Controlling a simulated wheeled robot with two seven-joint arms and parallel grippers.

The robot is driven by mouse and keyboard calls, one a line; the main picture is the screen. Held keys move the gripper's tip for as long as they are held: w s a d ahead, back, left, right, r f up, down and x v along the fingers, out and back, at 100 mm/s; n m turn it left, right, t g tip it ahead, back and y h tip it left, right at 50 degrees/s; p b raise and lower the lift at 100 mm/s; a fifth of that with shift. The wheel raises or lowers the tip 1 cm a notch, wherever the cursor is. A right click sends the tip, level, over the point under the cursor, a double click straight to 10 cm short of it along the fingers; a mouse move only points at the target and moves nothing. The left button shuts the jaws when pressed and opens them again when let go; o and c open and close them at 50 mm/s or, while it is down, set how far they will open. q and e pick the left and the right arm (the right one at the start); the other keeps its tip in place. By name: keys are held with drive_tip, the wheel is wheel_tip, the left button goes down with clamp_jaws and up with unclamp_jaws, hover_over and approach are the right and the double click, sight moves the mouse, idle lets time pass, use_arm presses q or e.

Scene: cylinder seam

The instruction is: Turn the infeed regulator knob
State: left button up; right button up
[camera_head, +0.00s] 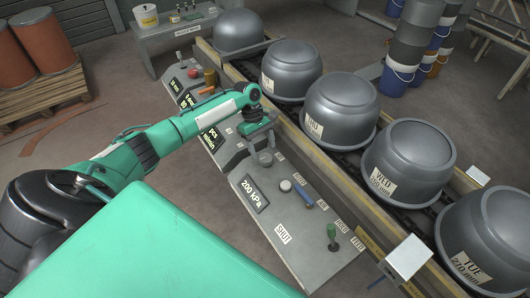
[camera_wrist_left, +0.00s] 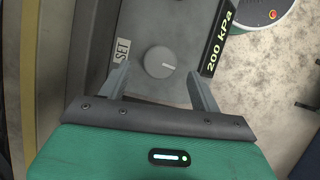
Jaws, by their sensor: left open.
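A round grey knob (camera_head: 265,158) sits on the sloped grey console, close to the 200 kPa display (camera_head: 255,195). In the left wrist view the same knob (camera_wrist_left: 160,62) shows a pale pointer line on its face, with a SET label (camera_wrist_left: 123,51) to its left. I see no label reading infeed regulator. My left gripper (camera_head: 262,143) is above the console right by the knob. In the left wrist view its two fingers (camera_wrist_left: 160,86) stand apart, one each side of the near side of the knob, with nothing between them. My right gripper is in neither view.
Several grey drums stand on the conveyor behind a yellow rail (camera_head: 325,172). A pallet (camera_head: 45,92) with orange barrels is at the left.

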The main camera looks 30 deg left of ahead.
sight(266, 157)
use_arm(q)
drive_tip(key=shift+x, duration=1.2)
drive_tip(key=shift+s+d+f, duration=0.1)
drive_tip(key=shift+d+f, duration=0.05)
drive_tip(key=shift+f, duration=0.2)
drive_tip(key=shift+d+f, duration=0.1)
drive_tip(key=shift+f, duration=0.1)
drive_tip(key=c, duration=1)
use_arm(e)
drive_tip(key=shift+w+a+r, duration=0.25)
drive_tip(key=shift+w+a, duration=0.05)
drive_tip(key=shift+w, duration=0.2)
use_arm(q)
drive_tip(key=shift+r+p, duration=0.1)
drive_tip(key=shift+p, duration=0.2)
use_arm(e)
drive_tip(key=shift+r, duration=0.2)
